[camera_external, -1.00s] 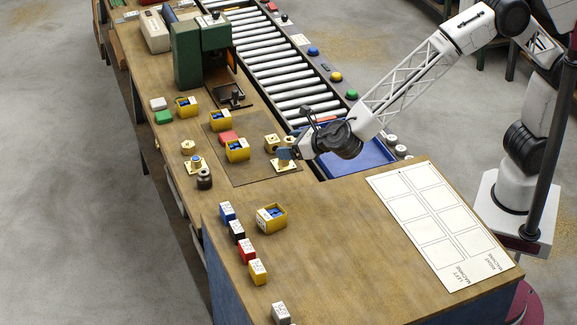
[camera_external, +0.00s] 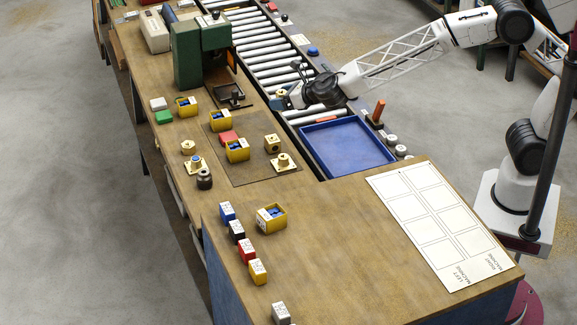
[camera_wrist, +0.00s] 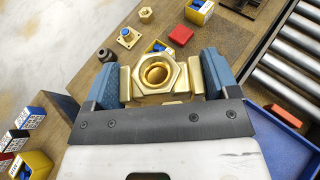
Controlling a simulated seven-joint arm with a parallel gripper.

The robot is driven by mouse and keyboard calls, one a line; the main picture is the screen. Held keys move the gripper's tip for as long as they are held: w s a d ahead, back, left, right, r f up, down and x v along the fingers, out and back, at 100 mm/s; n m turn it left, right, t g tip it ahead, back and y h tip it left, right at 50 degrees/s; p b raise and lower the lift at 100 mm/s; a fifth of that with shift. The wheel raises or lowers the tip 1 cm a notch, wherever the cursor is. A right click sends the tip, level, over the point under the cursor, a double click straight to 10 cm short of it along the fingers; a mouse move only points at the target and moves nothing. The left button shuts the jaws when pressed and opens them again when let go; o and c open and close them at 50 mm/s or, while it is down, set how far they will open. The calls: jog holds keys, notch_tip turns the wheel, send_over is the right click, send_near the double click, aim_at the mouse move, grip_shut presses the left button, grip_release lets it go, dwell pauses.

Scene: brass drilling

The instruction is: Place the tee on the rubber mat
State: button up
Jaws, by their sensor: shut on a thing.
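My gripper (camera_external: 283,97) is shut on a brass fitting, which I take to be the tee (camera_wrist: 157,77). In the wrist view a hexagonal open end faces the camera, between the two blue fingers. In the external view the gripper is over the near part of the roller conveyor, right of the green press; the held piece is small there. The dark brown rubber mat (camera_external: 262,172) lies flat on the wooden bench, left of and nearer than the gripper. A brass block-like fitting (camera_external: 272,143) and a brass flanged fitting (camera_external: 283,161) stand at its right side.
A red block (camera_external: 229,137) and yellow bins (camera_external: 238,150) are also on or by the mat. The green press (camera_external: 188,55) stands behind it. A blue tray (camera_external: 345,147) is at the conveyor's end. The mat's front middle is bare.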

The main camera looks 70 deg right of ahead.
jog(key=w+d+f+n+y, duration=0.1)
jog(key=w+d, duration=0.1)
jog(key=d, duration=1.1)
jog(key=w+d+f+n+y, duration=0.1)
jog(key=w+d, duration=0.1)
jog(key=d, duration=1.1)
jog(key=shift+s+a+f+n+g+y, duration=0.65)
jog(key=shift+s+a+f+n+y, duration=0.8)
jog(key=shift+f, duration=1.2)
jog(key=shift+s+a+f+n+g+y, duration=0.65)
jog(key=shift+a+f+n+y, duration=0.4)
jog(key=shift+a+f, duration=1.3)
jog(key=shift+s+a+f+n+g+y, duration=0.6)
jog(key=shift+s+a+f+n+y, duration=0.65)
jog(key=shift+f, duration=1.7)
jog(key=shift+w+a, duration=0.1)
jog(key=shift+a, duration=0.05)
jog(key=shift+w, duration=0.15)
send_over(262, 133)
jog(key=shift+f, duration=0.75)
jog(key=shift+f, duration=0.1)
